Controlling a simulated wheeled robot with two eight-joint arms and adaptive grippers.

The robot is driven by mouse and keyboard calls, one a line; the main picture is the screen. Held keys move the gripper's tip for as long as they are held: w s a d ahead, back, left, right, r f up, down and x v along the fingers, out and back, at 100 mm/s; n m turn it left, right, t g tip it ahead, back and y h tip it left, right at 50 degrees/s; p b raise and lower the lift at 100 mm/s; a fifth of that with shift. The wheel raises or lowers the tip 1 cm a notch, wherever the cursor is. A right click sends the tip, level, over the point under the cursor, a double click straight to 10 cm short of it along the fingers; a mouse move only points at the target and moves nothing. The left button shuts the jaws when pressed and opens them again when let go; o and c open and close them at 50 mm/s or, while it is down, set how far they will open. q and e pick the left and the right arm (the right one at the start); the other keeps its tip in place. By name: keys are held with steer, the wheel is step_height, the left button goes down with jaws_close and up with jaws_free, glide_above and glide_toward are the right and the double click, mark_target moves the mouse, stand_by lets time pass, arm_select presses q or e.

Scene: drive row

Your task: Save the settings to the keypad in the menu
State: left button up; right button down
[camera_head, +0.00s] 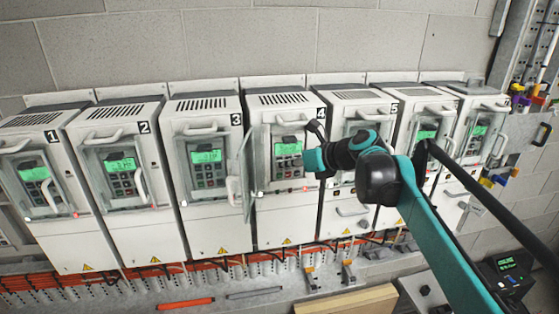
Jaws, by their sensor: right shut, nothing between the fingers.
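The keypad (289,170) sits in the front of the drive cabinet marked 4, below a lit green display (289,148). The display's text is too small to read. The clear door (246,174) of this cabinet stands open, swung out to the left. My right gripper (312,160) is shut and empty at the right side of the keypad. Its fingertips are hard to make out, and I cannot tell whether they touch a key. My arm hides the right edge of this cabinet. My left gripper is not in view.
More numbered cabinets stand in a row, such as cabinet 3 (207,215) with its door closed. Orange cables run below them. An orange bar (186,304) and a wooden board (347,300) lie at the bottom. A small device with a green display (507,264) is at lower right.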

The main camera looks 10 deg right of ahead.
steer(key=shift+w, duration=0.35)
stand_by(0.8)
steer(key=shift+s, duration=0.85)
steer(key=s, duration=0.5)
steer(key=shift+d, duration=0.1)
steer(key=shift+f, duration=0.1)
stand_by(1.0)
